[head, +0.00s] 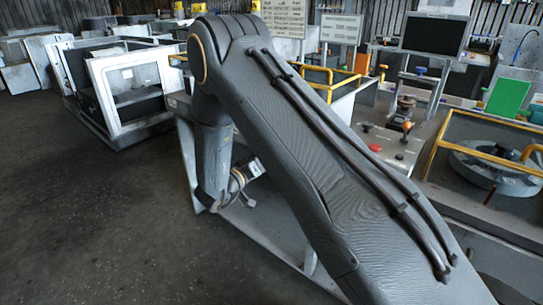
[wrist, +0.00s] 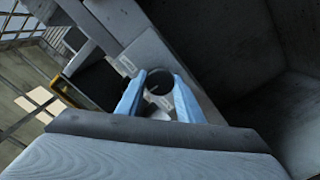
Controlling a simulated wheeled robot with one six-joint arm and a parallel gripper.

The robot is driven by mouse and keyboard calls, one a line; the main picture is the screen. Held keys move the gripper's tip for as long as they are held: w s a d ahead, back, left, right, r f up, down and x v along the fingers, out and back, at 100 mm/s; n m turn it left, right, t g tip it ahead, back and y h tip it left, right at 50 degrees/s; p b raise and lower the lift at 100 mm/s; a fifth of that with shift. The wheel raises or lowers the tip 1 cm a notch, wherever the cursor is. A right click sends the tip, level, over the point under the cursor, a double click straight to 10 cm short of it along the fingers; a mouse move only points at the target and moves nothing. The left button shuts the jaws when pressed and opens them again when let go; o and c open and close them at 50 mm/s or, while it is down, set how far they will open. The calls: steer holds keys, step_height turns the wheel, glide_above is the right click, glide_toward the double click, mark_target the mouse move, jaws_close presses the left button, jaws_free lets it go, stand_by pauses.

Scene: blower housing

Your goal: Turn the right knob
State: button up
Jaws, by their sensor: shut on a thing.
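In the wrist view, a dark round knob (wrist: 158,85) sits on a grey panel. The two blue fingers of my gripper (wrist: 158,79) stand on either side of it and are shut on it. A pale plate or ring shows just below the knob, between the fingers. I cannot tell from this view whether it is the right one of several knobs.
A small white label (wrist: 125,66) is beside the knob. A deep dark recess fills the wrist view's right side. In the head view, a white-framed machine (head: 133,85) stands at left, a control panel with a red button (head: 400,156) at right. Floor at left is clear.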

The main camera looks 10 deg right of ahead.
stand_by(0.5)
steer(key=o, duration=1.1)
steer(key=shift+c, duration=0.2)
steer(key=b+v, duration=0.1)
steer(key=v, duration=0.7)
steer(key=shift+d, duration=0.1)
